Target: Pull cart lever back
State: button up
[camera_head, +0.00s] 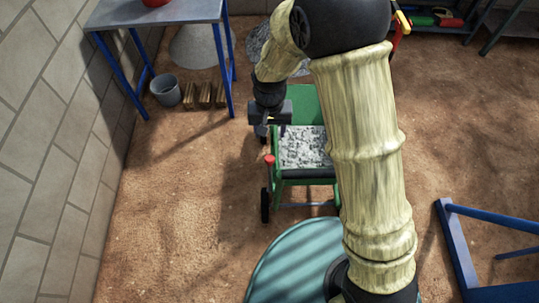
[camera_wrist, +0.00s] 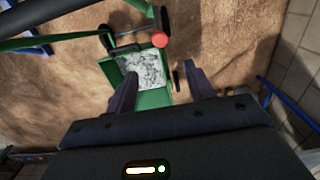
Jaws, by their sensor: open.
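The green cart (camera_head: 306,173) stands on the dirt floor in the middle of the head view, with grey gravel (camera_head: 302,147) in its tray. Its lever has a red knob (camera_head: 269,159) at the cart's left side. In the wrist view the red knob (camera_wrist: 160,40) shows above the tray, near a dark bar. My gripper (camera_head: 264,127) is above the cart's left edge. In the wrist view my gripper (camera_wrist: 160,84) has its two dark fingers spread, with the tray seen between them. The knob lies beyond the fingertips, apart from them. My arm hides the cart's right part.
A blue-legged table (camera_head: 160,12) stands at the back left, with a grey bucket (camera_head: 166,90) and wooden blocks (camera_head: 204,95) near it. A block wall (camera_head: 50,120) runs along the left. A blue frame (camera_head: 490,250) stands at the right. Floor left of the cart is clear.

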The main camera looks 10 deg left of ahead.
aim_at(270, 158)
notch_tip(270, 158, down, 15)
jog(key=shift+r+p, duration=0.15)
jog(key=shift+p, duration=0.3)
grip_shut()
